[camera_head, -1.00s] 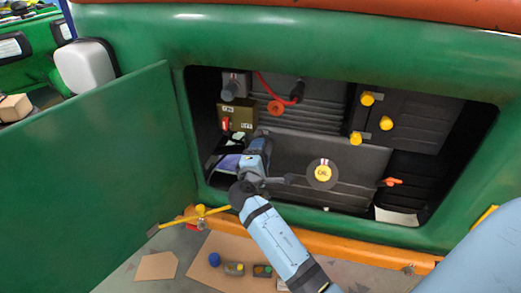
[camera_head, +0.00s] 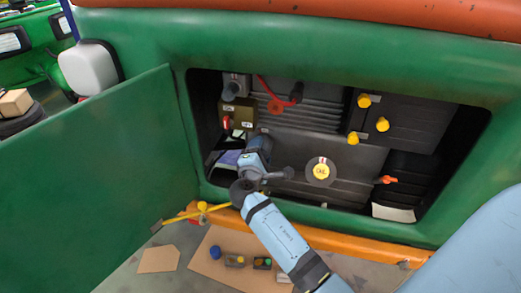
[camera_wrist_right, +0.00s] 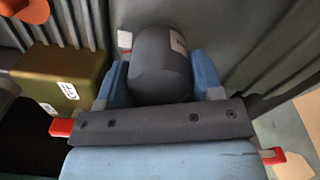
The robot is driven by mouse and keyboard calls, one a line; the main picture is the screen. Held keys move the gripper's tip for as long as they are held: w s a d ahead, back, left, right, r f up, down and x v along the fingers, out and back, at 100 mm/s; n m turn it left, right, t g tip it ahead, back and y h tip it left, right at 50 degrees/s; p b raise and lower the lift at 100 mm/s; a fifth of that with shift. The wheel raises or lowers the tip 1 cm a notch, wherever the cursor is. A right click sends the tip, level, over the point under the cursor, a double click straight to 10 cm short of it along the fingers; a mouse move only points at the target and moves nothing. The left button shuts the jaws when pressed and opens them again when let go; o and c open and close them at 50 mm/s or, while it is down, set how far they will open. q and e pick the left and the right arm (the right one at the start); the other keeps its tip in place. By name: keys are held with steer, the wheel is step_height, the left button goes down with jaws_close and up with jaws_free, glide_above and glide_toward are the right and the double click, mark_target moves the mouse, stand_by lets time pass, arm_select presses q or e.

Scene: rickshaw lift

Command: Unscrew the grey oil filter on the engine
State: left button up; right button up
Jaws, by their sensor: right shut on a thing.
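The grey oil filter is a dark grey rounded cylinder (camera_wrist_right: 160,65) with a pale label in the right wrist view. It sits between the two blue fingers of my right gripper (camera_wrist_right: 160,80), which is shut on it. In the head view my right gripper (camera_head: 257,150) reaches into the left part of the open engine bay, and the filter is largely hidden by it. I cannot tell whether the filter is still joined to the engine (camera_head: 345,157). My left gripper is not in view.
An olive switch box (camera_head: 238,113) is just above and left of the gripper. A yellow oil cap (camera_head: 321,172) and an orange handle (camera_head: 386,180) are to the right. A green door (camera_head: 100,180) stands open on the left. Cardboard (camera_head: 158,260) lies on the floor.

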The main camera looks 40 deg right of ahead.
steer(key=shift+r+n+p, duration=0.3)
steer(key=shift+n+p, duration=1)
steer(key=shift+p, duration=0.35)
steer(key=shift+d+n+p, duration=0.1)
steer(key=shift+n+p, duration=0.35)
steer(key=shift+n, duration=0.05)
steer(key=shift+w+f, duration=0.1)
